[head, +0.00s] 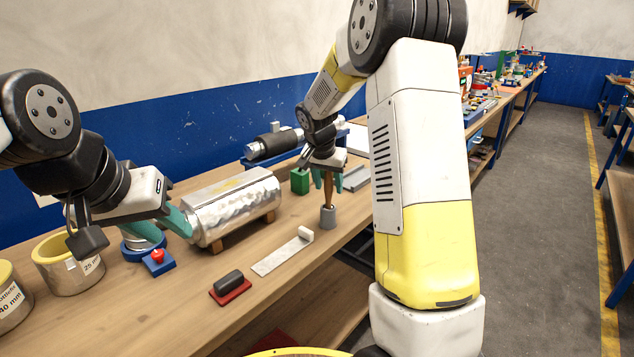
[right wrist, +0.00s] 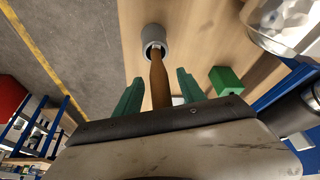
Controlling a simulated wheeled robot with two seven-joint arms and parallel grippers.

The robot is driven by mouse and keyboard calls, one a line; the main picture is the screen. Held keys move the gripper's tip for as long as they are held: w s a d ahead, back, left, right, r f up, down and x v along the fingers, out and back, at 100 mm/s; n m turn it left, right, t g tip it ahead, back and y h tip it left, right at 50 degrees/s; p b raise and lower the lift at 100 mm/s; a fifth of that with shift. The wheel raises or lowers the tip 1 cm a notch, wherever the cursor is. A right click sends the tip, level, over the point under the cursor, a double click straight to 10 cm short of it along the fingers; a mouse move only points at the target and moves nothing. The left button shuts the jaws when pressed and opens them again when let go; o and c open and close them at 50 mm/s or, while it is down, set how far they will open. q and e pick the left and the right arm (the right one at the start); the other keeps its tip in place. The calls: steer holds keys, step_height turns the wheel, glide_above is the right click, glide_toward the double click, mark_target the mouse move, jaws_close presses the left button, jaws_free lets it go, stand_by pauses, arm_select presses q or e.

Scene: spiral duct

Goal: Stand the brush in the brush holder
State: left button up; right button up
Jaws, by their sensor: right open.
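The brush (head: 329,190) has a brown handle and stands upright in the small grey cylindrical brush holder (head: 328,217) on the bench. My right gripper (head: 328,181) is open, with its green fingers on either side of the handle. In the right wrist view, the brush (right wrist: 159,82) runs between the parted fingers (right wrist: 158,88), with a gap on each side, and its far end is inside the holder (right wrist: 152,34). My left gripper (head: 170,235) has its teal fingers apart beside the left end of the foil-wrapped duct, with nothing seen between them.
The silvery duct (head: 235,207) lies on wooden supports. In front lie a flat scraper (head: 282,254), a red-based block (head: 230,287) and a blue block with a red button (head: 158,262). A green block (head: 300,181) stands behind the holder. Tape rolls (head: 68,265) stand at the left.

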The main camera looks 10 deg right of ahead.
steer(key=shift+r, duration=0.15)
steer(key=v, duration=0.6)
steer(key=shift+r, duration=0.15)
steer(key=shift+s+a+r, duration=0.2)
steer(key=shift+s+r, duration=0.1)
steer(key=shift+r, duration=0.25)
steer(key=s+a+r+n+t+y, duration=0.1)
steer(key=s+r+n+y, duration=0.1)
steer(key=s, duration=1.2)
steer(key=s+a+r+n+t+y, duration=0.1)
steer(key=s+n, duration=0.4)
steer(key=s, duration=1)
step_height(320, 180, up, 3)
steer(key=shift+s+a+f+y, duration=0.1)
steer(key=shift+s+a+y, duration=0.25)
steer(key=shift+y, duration=0.45)
